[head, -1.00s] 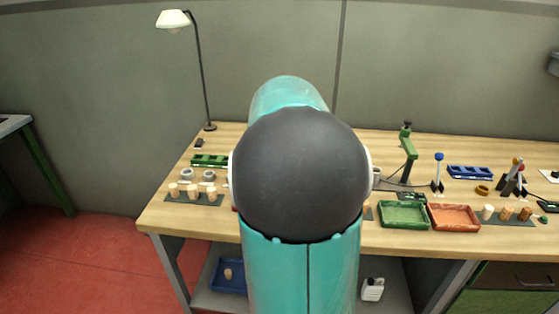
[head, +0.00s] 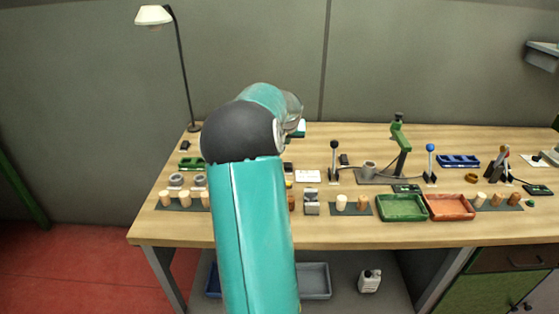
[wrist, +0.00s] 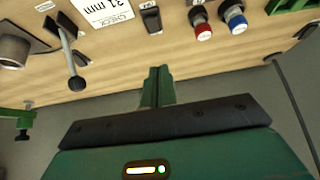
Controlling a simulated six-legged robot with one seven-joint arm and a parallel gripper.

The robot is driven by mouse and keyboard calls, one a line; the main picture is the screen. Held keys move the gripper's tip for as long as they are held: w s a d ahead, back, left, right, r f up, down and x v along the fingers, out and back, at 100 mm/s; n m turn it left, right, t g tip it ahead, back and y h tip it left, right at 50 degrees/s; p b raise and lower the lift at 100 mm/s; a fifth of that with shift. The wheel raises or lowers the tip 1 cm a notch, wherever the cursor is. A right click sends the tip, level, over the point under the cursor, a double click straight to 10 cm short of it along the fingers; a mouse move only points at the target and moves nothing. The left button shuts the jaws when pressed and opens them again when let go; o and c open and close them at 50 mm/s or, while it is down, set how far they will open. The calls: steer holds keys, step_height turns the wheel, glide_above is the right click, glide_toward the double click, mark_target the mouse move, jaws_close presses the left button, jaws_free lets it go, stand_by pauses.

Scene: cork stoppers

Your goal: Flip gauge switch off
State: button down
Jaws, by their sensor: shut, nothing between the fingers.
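In the head view a small black shape (head: 288,167) left of the card (head: 307,176), partly behind my arm, looks like the same switch. My gripper (wrist: 157,72) shows in the wrist view as green fingers together, empty, apart from the switch. In the head view my arm hides most of the gripper.
A black-knobbed lever (wrist: 75,60) stands on the card's other side. Red-capped (wrist: 201,25) and blue-capped (wrist: 233,17) pieces are close to the switch. A green tray (head: 403,208), an orange tray (head: 450,207) and cork stoppers (head: 341,202) line the bench front.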

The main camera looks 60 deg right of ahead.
steer(key=shift+s+d, duration=0.15)
steer(key=shift+s, duration=0.2)
steer(key=shift+s, duration=0.1)
steer(key=x, duration=0.9)
steer(key=shift+d+f, duration=0.1)
step_height(320, 180, down, 3)
steer(key=shift+r, duration=0.1)
steer(key=shift+f, duration=0.85)
steer(key=shift+a+f, duration=0.1)
steer(key=shift+a, duration=0.1)
